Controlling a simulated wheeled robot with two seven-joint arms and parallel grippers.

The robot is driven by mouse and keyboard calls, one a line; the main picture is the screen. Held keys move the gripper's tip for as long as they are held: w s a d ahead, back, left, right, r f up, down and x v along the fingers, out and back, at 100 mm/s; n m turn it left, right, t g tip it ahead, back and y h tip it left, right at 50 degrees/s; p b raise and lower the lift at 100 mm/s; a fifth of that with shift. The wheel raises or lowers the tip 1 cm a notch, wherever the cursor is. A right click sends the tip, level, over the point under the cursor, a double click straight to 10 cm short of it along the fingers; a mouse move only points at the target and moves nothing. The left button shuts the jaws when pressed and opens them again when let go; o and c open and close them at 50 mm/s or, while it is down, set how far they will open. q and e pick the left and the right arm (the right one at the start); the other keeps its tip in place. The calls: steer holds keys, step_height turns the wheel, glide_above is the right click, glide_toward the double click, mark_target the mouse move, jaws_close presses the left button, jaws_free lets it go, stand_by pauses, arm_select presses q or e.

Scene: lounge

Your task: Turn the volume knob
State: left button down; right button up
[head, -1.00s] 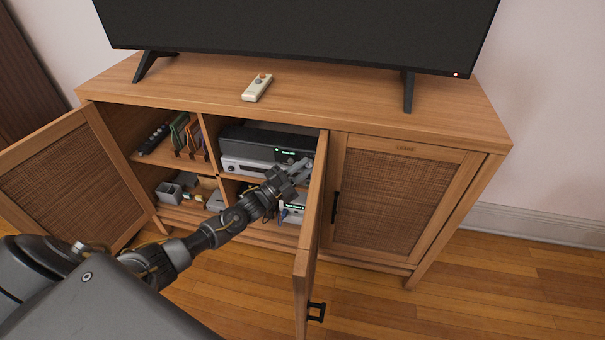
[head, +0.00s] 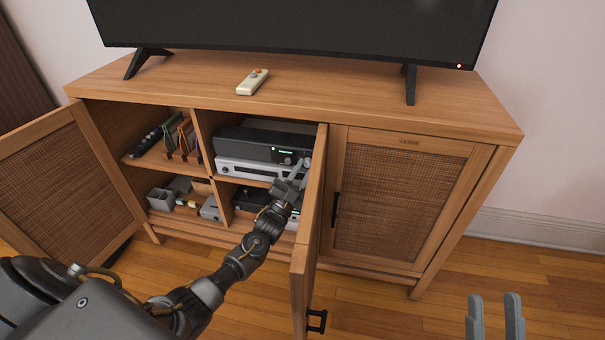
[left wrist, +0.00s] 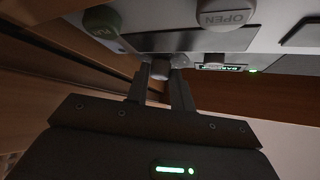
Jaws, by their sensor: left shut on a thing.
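My left gripper (head: 300,172) reaches into the open middle bay of the wooden cabinet, at the right end of the stacked devices. In the left wrist view my left gripper (left wrist: 162,74) is shut on a small grey round knob (left wrist: 160,67), mostly hidden between the fingertips. I take it to be the volume knob. A pale device front with a round OPEN button (left wrist: 226,14) and a green-faced round button (left wrist: 103,21) is close to the fingers. In the head view the arm and door edge hide the knob. My right gripper (head: 495,318) is open and empty at the lower right.
The open door (head: 309,235) stands just right of my left gripper. Another open door (head: 65,185) is at the left. A black device (head: 245,143) sits above a silver device (head: 238,168). A remote (head: 253,82) lies on the cabinet top below the television (head: 290,30).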

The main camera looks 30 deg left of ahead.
arm_select(q)
steer(key=shift+y, duration=0.3)
arm_select(e)
steer(key=shift+d+r, duration=0.1)
steer(key=shift+d, duration=0.05)
arm_select(q)
steer(key=c, duration=1.2)
jaws_free()
steer(key=v, duration=1.1)
arm_select(e)
steer(key=shift+a+f+g, duration=0.3)
arm_select(q)
steer(key=shift+w, duration=0.1)
arm_select(e)
steer(key=shift+w, duration=0.15)
